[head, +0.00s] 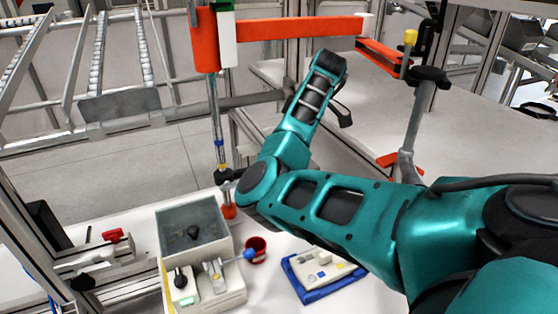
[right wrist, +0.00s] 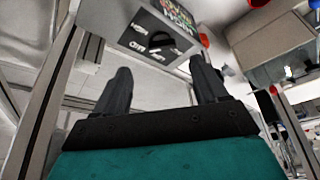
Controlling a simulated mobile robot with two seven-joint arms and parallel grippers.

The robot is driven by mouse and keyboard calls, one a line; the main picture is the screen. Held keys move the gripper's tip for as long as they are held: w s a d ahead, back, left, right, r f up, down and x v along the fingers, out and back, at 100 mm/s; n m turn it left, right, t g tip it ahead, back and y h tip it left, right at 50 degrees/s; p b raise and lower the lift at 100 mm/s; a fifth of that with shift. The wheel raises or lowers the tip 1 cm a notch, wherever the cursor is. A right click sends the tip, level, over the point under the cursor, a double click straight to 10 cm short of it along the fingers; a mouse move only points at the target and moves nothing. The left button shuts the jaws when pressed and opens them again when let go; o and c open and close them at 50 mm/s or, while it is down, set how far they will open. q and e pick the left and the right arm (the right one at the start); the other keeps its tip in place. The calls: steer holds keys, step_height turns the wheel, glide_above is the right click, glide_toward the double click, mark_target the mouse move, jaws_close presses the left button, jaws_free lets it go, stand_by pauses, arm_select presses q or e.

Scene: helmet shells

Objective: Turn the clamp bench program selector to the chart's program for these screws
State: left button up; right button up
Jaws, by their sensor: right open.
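My right gripper (right wrist: 160,80) is open and empty in the right wrist view, with its two dark fingers spread apart. Beyond the fingertips is a grey box with a dark control panel (right wrist: 150,37). The panel carries pale labels and what looks like a dark selector knob (right wrist: 161,38). The fingers are apart from the panel. The labels and the knob's setting are too small to read. My left gripper is not in view.
In the head view a grey, open-topped box (head: 206,219) stands on the white table beside a red cup (head: 255,249). A blue tray (head: 298,288) holds a pale device (head: 325,268). An orange beam (head: 290,28) crosses the back. A roller rack (head: 95,65) is at the left.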

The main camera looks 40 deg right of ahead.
steer(key=shift+x, duration=3.45)
steer(key=shift+s+a, duration=0.1)
steer(key=c, duration=1.1)
steer(key=shift+o, duration=0.2)
steer(key=shift+s+a+m+h, duration=0.15)
steer(key=shift+m+h, duration=0.65)
steer(key=shift+m, duration=1.2)
steer(key=o, duration=1.1)
steer(key=shift+c, duration=0.2)
